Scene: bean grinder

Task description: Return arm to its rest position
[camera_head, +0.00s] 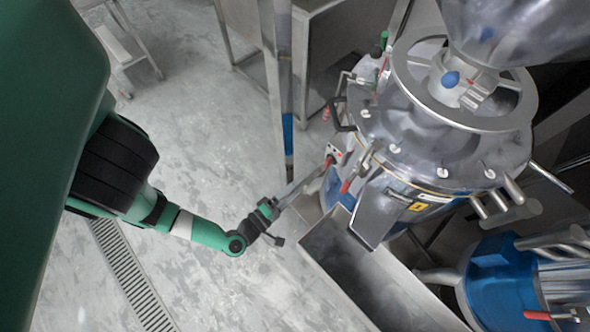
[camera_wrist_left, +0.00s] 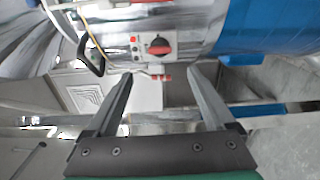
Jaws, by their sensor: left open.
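My left arm comes in from the left in the head view, and its gripper (camera_head: 306,186) reaches toward the bean grinder (camera_head: 430,135), a large round steel machine. The wrist view shows the two grey fingers (camera_wrist_left: 158,92) spread apart with nothing between them. Beyond the fingertips is a control panel with a red and black rotary switch (camera_wrist_left: 159,46) and small red buttons. The fingertips look close to the panel; I cannot tell whether they touch anything. My right gripper is in neither view.
A steel trough (camera_head: 365,280) stands below the grinder. A blue machine (camera_head: 500,285) is at the lower right. A steel post (camera_head: 275,90) and frame stand behind the gripper. The grey floor (camera_head: 190,110) is open at left, with a drain grate (camera_head: 133,278).

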